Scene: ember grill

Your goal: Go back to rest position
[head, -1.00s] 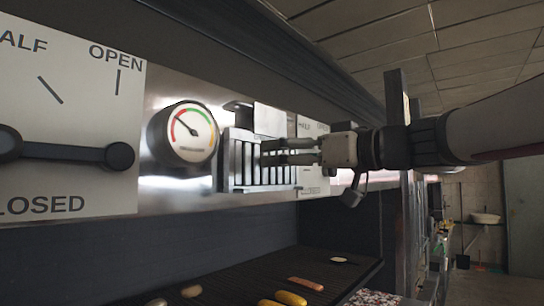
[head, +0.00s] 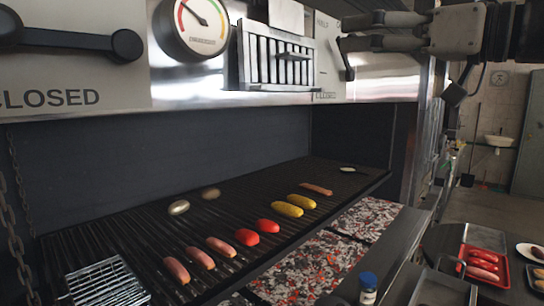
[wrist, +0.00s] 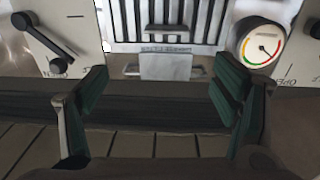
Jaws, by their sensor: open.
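My gripper (head: 343,32) is at the upper right in the head view, its fingers pointing left toward the front panel. It overlaps the panel area just right of the slatted vent (head: 278,62). In the wrist view my gripper (wrist: 157,85) has its two dark green fingers spread wide, with nothing between them. The wrist view looks upside down. The vent (wrist: 165,20) is ahead there, with a pale plate (wrist: 165,66) beside it. The gap between fingers and panel is hard to judge.
A round gauge (head: 196,25) and a black lever (head: 70,40) are left of the vent. Below, the grill grate (head: 130,226) holds sausages, tomatoes and yellow vegetables over glowing coals (head: 310,262). A red tray (head: 484,266) of sausages is at lower right. The floor at right looks open.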

